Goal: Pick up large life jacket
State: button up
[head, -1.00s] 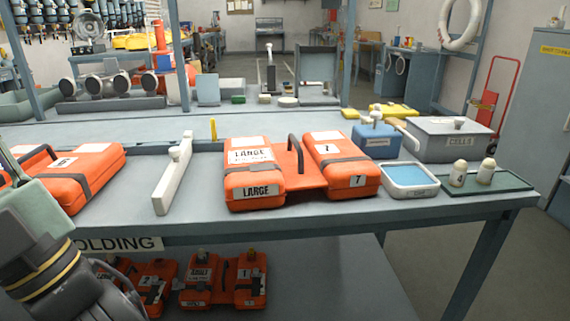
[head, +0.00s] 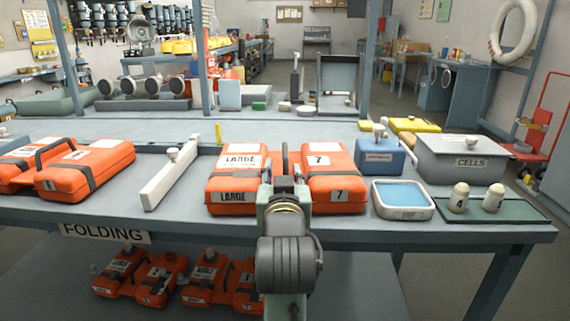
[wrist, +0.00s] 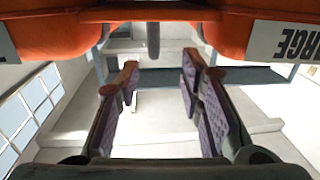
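The large life jacket (head: 234,178) lies on the bench, an orange pair of blocks with "LARGE" labels on the left block and a "7" on the right. Its dark handle (wrist: 153,40) stands between the blocks in the wrist view, where both orange blocks (wrist: 250,38) fill the top edge. My gripper (head: 285,178) is in front of the jacket, lined up with the gap between its blocks, and covers part of that gap. In the wrist view my gripper (wrist: 160,75) is open, with nothing between its fingers. The handle appears beyond the fingertips.
Another orange jacket (head: 88,168) and a white divider (head: 170,178) are to the left. A blue-topped tray (head: 402,198), a blue box (head: 380,156), a grey cells box (head: 468,158) and two white shakers are to the right. More jackets (head: 140,275) lie on the shelf below.

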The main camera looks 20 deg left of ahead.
aim_at(285, 151)
jog(key=shift+w+a+r+p, duration=0.15)
jog(key=shift+w+p, duration=0.2)
jog(key=shift+p, duration=0.9)
jog(key=shift+w+a+r+p, duration=0.1)
jog(key=shift+w+p, duration=0.2)
jog(key=shift+p, duration=0.95)
jog(key=shift+w+f, duration=0.15)
jog(key=shift+w, duration=0.1)
jog(key=x, duration=0.2)
jog(key=shift+w+a+f, duration=0.15)
jog(key=shift+w, duration=0.05)
jog(key=shift+w+p, duration=0.3)
jog(key=shift+w, duration=0.05)
jog(key=p+x, duration=0.1)
jog(key=x, duration=0.3)
jog(key=shift+w, duration=0.3)
grip_shut()
